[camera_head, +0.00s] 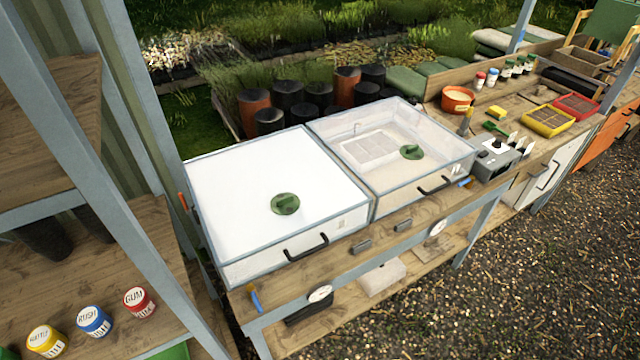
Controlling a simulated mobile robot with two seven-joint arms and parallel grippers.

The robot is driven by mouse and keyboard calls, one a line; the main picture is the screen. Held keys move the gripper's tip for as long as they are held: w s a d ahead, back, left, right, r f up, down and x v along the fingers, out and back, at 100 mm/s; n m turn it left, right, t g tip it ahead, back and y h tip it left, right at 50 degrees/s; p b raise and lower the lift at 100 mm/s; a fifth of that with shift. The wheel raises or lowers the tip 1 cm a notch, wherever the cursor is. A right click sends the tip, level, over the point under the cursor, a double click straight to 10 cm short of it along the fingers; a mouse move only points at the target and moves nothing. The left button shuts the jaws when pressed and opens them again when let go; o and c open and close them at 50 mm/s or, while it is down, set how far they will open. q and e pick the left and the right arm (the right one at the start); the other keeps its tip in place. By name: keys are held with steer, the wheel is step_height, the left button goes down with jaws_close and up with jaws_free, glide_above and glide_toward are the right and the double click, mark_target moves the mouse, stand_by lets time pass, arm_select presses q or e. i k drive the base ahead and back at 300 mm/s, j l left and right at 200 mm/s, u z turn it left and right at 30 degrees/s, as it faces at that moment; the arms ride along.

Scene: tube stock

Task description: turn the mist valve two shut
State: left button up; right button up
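Neither of my grippers is in view. Two blue levers that may be the mist valves show on the bench's front. One blue lever (254,298) is at the left front corner, slanting near upright. The other blue lever (464,182) is by the right front corner of the clear-lidded box, lying closer to level. I can read no number on either, so I cannot tell which is valve two.
The white-lidded box (240,165) and clear-lidded box (360,120) have black front handles. Dials (320,293) (437,226) hang below. A grey control box (495,160) stands right. A shelf with labelled jars (93,321) is at left. Gravel ground (440,310) in front is clear.

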mark_target(250, 288)
steer(key=k+u, duration=0.15)
steer(key=u, duration=0.4)
steer(key=i+j, duration=0.1)
steer(key=i, duration=0.3)
steer(key=i+l+u, duration=0.2)
steer(key=u, duration=0.25)
steer(key=i+l+u, duration=0.1)
steer(key=l+u, duration=0.75)
steer(key=i+l+u, duration=0.1)
steer(key=l+u, duration=0.2)
steer(key=u, duration=0.15)
steer(key=l+u, duration=0.45)
steer(key=k+j, duration=0.05)
steer(key=j, duration=0.05)
